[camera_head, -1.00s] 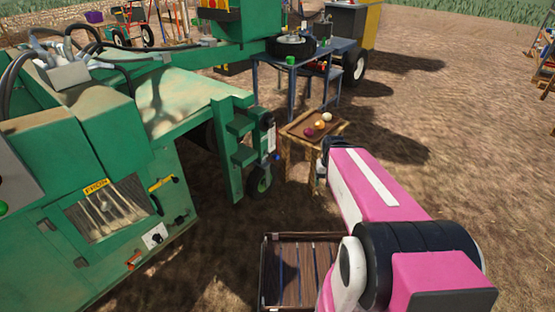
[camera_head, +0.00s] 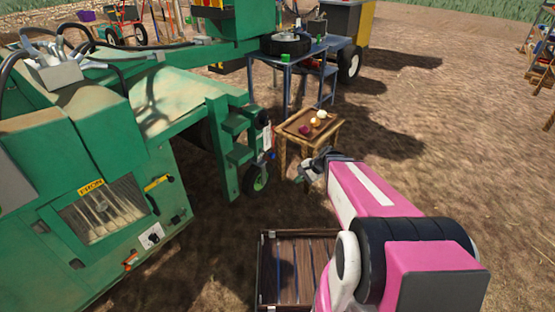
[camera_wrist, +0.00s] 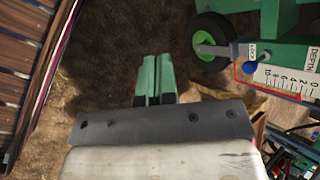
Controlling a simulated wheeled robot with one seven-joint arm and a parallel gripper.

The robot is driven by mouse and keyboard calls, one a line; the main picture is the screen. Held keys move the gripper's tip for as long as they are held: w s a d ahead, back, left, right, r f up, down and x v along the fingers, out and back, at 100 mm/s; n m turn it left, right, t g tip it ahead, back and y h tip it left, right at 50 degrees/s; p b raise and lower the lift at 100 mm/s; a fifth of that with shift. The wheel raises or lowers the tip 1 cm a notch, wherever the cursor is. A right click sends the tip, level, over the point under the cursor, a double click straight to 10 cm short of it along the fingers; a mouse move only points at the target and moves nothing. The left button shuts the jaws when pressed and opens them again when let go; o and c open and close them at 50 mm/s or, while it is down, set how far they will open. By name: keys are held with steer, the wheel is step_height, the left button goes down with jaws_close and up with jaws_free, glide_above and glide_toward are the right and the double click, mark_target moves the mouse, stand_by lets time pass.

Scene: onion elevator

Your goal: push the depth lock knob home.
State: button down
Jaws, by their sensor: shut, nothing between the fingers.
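The blue knob (camera_wrist: 251,65) sits beside a white LOCK label (camera_wrist: 260,50) at the upper right of the wrist view. A white depth scale plate (camera_wrist: 287,82) with a red edge lies to its right. A short grey rod (camera_wrist: 214,50) shows left of the knob, by the wheel hub. How far the knob stands out is not clear. My gripper (camera_wrist: 153,76) has its green fingers together, empty, to the left of and apart from the knob.
A small green wheel (camera_wrist: 209,40) stands beside the knob. A wooden stand (camera_head: 331,133) holding onions is close behind my gripper. A slatted crate (camera_head: 262,270) lies on the ground in front. Open dirt lies to the right.

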mark_target(274, 156)
steer(key=w+d+f+m+t+y, duration=0.1)
steer(key=w+f+m+t+y, duration=0.2)
steer(key=w+m+t, duration=0.2)
steer(key=w+d+f+m+t+y, duration=0.1)
steer(key=w+f+m+t+y, duration=0.2)
steer(key=w+m+t, duration=0.2)
steer(key=shift+w+f+m, duration=0.15)
steer(key=shift+w+m, duration=1.75)
steer(key=shift+m, duration=1.8)
steer(key=x, duration=1.4)
steer(key=shift+d, duration=0.1)
steer(key=shift+w, duration=0.1)
steer(key=shift+x, duration=1.75)
steer(key=shift+w, duration=0.1)
